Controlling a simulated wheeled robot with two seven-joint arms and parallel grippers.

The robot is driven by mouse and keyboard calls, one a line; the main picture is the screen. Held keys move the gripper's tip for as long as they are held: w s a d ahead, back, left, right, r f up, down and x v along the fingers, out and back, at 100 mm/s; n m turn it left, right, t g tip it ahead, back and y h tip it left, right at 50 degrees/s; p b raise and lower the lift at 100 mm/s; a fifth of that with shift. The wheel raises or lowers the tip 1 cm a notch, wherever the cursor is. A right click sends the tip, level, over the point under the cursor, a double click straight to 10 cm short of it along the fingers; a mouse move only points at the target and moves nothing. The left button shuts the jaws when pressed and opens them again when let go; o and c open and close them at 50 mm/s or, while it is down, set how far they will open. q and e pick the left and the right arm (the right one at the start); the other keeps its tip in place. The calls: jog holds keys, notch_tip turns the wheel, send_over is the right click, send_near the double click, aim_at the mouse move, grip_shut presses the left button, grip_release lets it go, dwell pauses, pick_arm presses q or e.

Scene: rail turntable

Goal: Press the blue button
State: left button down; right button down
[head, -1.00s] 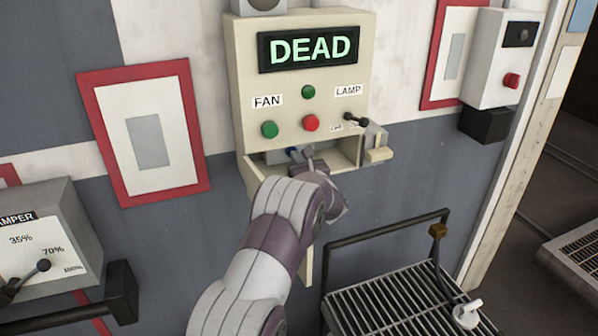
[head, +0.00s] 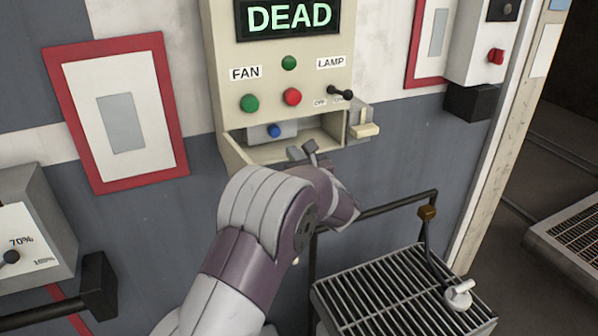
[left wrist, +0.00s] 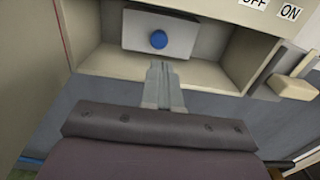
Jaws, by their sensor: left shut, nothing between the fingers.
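The blue button (head: 274,131) sits on a small grey plate inside the recess at the bottom of the cream control panel (head: 222,85). In the left wrist view the blue button (left wrist: 158,40) is round and unobstructed, straight ahead of the fingers. My left gripper (head: 303,152) is at the front of the recess, to the right of and below the button in the head view. Its fingers (left wrist: 163,70) are shut, empty and apart from the button, pointing at the plate's lower edge. My right gripper is not in view.
Above the recess are a green FAN button (head: 249,103), a red button (head: 292,97), a small green one (head: 289,63) and a LAMP lever (head: 340,92). The display (head: 288,17) reads DEAD. A cream latch (head: 364,130) juts out right of the recess. A grated stand (head: 400,295) is below right.

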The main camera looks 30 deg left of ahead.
pick_arm(q)
jog(key=shift+b+v, duration=0.35)
jog(key=shift+v, duration=0.8)
jog(key=shift+d, duration=0.15)
jog(key=shift+f, duration=0.15)
